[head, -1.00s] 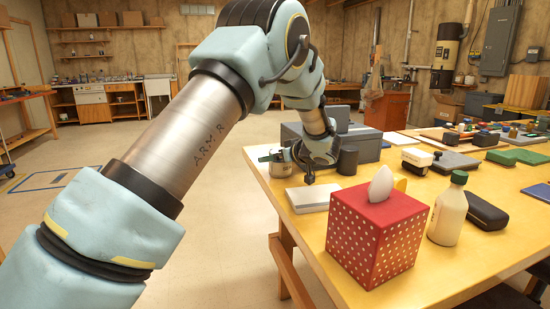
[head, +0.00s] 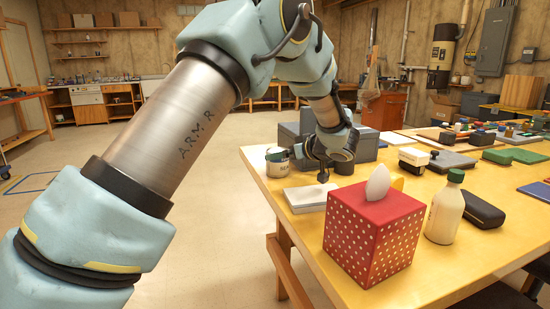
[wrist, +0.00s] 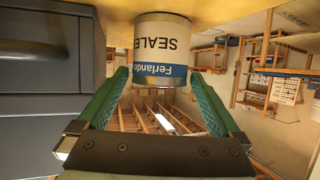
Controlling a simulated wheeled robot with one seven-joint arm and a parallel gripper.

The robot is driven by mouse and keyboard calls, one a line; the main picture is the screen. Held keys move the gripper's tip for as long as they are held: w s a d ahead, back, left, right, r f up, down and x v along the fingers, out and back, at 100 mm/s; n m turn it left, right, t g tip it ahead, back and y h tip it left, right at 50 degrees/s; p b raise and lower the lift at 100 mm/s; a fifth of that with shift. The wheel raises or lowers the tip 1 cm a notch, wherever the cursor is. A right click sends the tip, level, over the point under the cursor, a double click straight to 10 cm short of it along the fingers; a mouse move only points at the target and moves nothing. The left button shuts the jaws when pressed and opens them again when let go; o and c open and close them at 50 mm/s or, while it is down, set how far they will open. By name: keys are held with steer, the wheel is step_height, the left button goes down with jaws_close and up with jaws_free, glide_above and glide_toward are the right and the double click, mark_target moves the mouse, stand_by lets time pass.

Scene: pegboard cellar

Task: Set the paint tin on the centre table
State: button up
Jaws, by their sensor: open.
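The paint tin (head: 277,162) is white with a dark blue band and stands at the far left corner of the yellow table (head: 280,196). My gripper (head: 314,168) is just right of it in the head view, low over the table, partly hidden by my own wrist. In the wrist view, the picture is upside down. The tin (wrist: 162,45) shows lettering and lies centred at the green fingertips of my gripper (wrist: 159,76). The fingers are apart, with a gap on each side of the tin. I cannot tell how far it sits between them.
A grey toolbox (head: 291,133) stands close behind the tin, and it fills the left of the wrist view (wrist: 45,50). A white box (head: 308,198), a red tissue box (head: 368,240) and a cream bottle (head: 445,212) stand nearer. Open floor lies left of the table.

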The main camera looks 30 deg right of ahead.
steer(key=v, duration=0.5)
steer(key=shift+s+r, duration=0.1)
steer(key=shift+s, duration=0.2)
steer(key=w+a+r+m+h, duration=0.1)
steer(key=w+a+r+h, duration=0.15)
steer(key=w+a, duration=0.6)
steer(key=w+a+f+m+g+h, duration=0.2)
steer(key=a+h, duration=0.1)
steer(key=a, duration=0.5)
steer(key=s+a+f+g+y, duration=0.1)
steer(key=s+a+f+g, duration=0.2)
steer(key=s+a, duration=0.4)
steer(key=s+a+f+g, duration=0.3)
steer(key=s+a, duration=0.5)
steer(key=a, duration=0.4)
steer(key=s+a+f+g+y, duration=0.1)
steer(key=s+a+f+g, duration=0.2)
steer(key=s+a, duration=0.4)
steer(key=shift+s+a+f+g+y, duration=0.2)
steer(key=shift+a+f+g+y, duration=0.25)
steer(key=shift+a, duration=0.8)
